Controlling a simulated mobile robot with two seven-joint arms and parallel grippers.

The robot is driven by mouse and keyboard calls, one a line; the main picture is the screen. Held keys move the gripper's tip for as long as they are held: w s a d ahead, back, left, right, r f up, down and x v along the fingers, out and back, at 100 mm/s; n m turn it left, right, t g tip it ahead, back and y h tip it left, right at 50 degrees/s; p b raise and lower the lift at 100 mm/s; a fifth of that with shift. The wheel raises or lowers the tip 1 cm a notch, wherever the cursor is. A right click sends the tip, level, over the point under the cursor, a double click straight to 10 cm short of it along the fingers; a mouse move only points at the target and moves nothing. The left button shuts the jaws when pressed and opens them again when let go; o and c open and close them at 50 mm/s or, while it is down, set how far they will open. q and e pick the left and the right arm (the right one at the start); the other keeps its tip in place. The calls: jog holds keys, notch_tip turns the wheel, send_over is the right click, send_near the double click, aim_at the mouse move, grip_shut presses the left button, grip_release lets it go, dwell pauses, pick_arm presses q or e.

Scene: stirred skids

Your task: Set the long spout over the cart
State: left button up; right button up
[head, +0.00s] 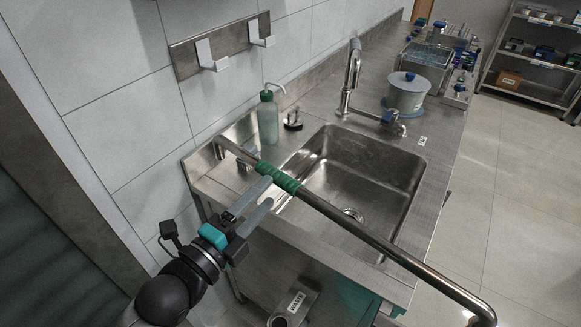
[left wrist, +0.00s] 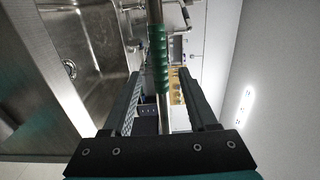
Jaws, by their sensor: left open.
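The long spout (head: 350,226) is a metal pipe with bent ends. It runs slantwise over the sink, from the back left to beyond the front right edge. A green grip (head: 278,178) is wrapped around it. My left gripper (head: 262,194) is open just in front of this grip. In the left wrist view, the spout's green grip (left wrist: 158,72) lines up between the spread fingers, with a gap on either side. A teal surface (head: 345,288) shows low beneath the counter front; I cannot tell if it is the cart. My right gripper is not in view.
The steel sink (head: 375,165) lies under the spout. A green-capped bottle (head: 268,118), a tap (head: 352,75) and a lidded pot (head: 407,92) stand on the counter. A container marked WASTE (head: 294,304) sits below. The floor (head: 515,190) at right is clear.

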pick_arm(q)
jog(key=x, duration=0.9)
jog(key=shift+w, duration=0.1)
grip_shut()
dwell(1.3)
